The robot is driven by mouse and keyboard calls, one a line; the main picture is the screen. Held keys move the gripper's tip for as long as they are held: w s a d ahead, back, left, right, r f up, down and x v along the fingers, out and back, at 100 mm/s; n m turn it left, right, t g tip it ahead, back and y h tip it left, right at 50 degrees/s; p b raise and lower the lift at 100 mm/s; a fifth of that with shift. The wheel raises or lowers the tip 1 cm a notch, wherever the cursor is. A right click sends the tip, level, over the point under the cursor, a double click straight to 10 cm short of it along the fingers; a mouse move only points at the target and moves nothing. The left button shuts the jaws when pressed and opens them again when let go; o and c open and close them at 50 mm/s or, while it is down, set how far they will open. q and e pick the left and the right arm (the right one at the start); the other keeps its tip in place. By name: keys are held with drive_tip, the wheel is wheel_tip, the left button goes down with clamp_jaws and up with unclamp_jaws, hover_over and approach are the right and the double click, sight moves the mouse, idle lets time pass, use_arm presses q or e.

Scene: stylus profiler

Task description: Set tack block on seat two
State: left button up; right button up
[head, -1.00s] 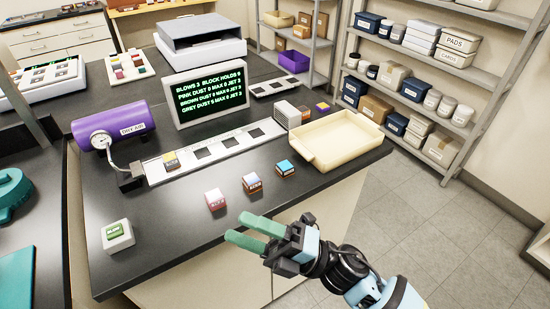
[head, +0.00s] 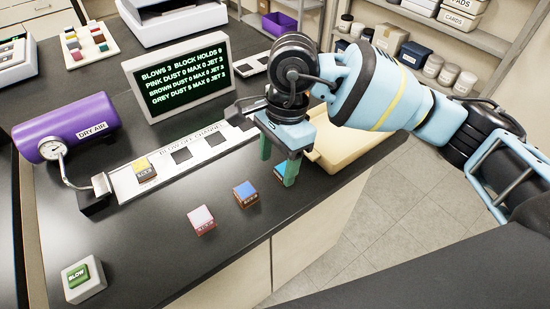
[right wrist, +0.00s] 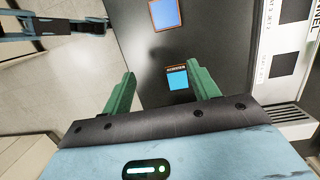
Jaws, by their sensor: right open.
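I cannot read which is labelled tack. My right gripper (head: 277,171) points down over the teal-topped block, open, its green fingers partly hiding it. In the right wrist view the teal-topped block (right wrist: 177,79) shows between the fingertips (right wrist: 160,74), and the blue-topped one (right wrist: 165,13) lies beyond. The white blow-off channel (head: 161,160) has dark square seats; the second from the left (head: 182,156) is empty.
A cream tray (head: 340,145) stands right of my gripper, partly hidden. A purple air tank (head: 65,129), a screen (head: 185,82) and a green BLOW button (head: 79,276) are on the bench.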

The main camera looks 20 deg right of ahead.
drive_tip(key=shift+t+h, duration=0.5)
drive_tip(key=shift+h, duration=0.3)
drive_tip(key=w+d, duration=0.1)
drive_tip(key=w+r, duration=0.1)
drive_tip(key=w+d, duration=0.1)
drive_tip(key=shift+w+d+r, duration=0.1)
drive_tip(key=shift+d+r, duration=0.25)
drive_tip(key=shift+s+f, duration=0.2)
drive_tip(key=shift+f, duration=0.25)
drive_tip(key=shift+a+f+p, duration=0.1)
drive_tip(key=shift+f+p, duration=0.2)
drive_tip(key=shift+f, duration=3.1)
drive_tip(key=c, duration=1.1)
drive_tip(key=shift+o, duration=0.2)
